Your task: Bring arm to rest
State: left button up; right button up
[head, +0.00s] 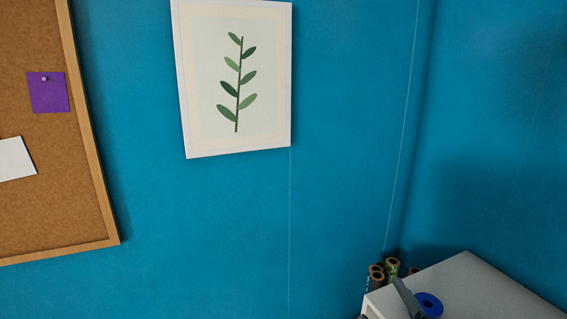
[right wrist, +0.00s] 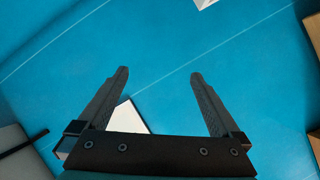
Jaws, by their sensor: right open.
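My right gripper (right wrist: 159,75) is open in the right wrist view. Its two dark fingers stand apart with nothing between their tips, and the blue wall (right wrist: 165,45) is behind them. In the head view only a small grey piece, which looks like part of my right gripper (head: 406,298), shows at the bottom edge, in front of a white surface. Its fingertips cannot be made out there. My left gripper is not in view.
A white-topped table or cabinet (head: 465,285) stands at the lower right, with a blue roll (head: 432,305) on it. Several dark rolls (head: 391,264) stand upright by its back left corner. A framed plant picture (head: 205,75) and a cork board (head: 45,190) hang on the wall.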

jog(key=s+f+m+g, duration=0.9)
jog(key=s+f+g, duration=0.3)
jog(key=s+f, duration=0.75)
jog(key=s+f+g+b, duration=0.1)
jog(key=s+f, duration=0.1)
jog(key=f, duration=0.9)
jog(key=s+f+g+b, duration=0.1)
jog(key=s+f, duration=0.1)
jog(key=f, duration=1)
jog(key=s+d+f+b, duration=0.1)
jog(key=s+d+f, duration=0.1)
jog(key=s+f, duration=1.1)
jog(key=shift+s+f+n+g+y, duration=0.3)
jog(key=shift+s+g, duration=0.1)
jog(key=shift+s, duration=0.4)
